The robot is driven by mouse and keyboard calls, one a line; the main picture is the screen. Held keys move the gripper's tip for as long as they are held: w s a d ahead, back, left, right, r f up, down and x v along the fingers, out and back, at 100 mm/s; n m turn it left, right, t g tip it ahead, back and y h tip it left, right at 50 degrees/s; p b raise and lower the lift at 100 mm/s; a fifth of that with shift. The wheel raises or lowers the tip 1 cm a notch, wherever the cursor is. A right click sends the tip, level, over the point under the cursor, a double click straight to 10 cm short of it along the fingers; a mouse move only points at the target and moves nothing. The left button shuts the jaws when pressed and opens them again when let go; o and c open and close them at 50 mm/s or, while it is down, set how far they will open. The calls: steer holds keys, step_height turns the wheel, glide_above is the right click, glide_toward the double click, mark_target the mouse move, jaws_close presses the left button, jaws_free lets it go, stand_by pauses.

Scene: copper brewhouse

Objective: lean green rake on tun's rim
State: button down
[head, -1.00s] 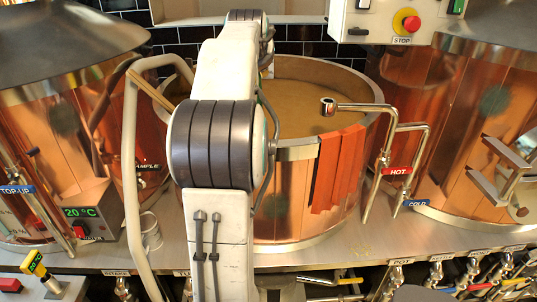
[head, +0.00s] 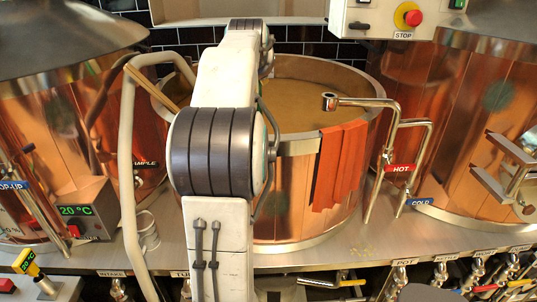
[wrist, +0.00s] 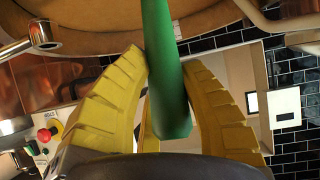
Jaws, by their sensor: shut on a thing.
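The green rake shows in the wrist view as a thick green handle (wrist: 166,70) between my fingers. Its far end runs out of the top of that view, so its head is hidden. My gripper (wrist: 163,60) has yellow ribbed fingers and is shut on the handle. In the head view my own arm hides the gripper and the rake. The copper tun (head: 298,148) stands in the middle behind my arm, open and filled with tan mash. Its curved edge also shows at the top left of the wrist view (wrist: 90,50). I cannot tell whether the rake touches the rim.
An orange cloth (head: 338,168) hangs over the tun's front right rim. A metal spout (head: 360,103) reaches over that rim. A pale hose (head: 127,160) and a wooden bar (head: 150,87) are left of my arm. Copper vessels flank the tun. A stop-button box (head: 395,20) hangs above right.

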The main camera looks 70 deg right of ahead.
steer(key=shift+f+b, duration=1.15)
steer(key=shift+f, duration=0.1)
steer(key=c, duration=1)
jaws_free()
steer(key=shift+o, duration=1)
steer(key=shift+f, duration=0.25)
steer(key=v, duration=1.2)
steer(key=shift+r, duration=0.1)
steer(key=shift+w+a, duration=0.1)
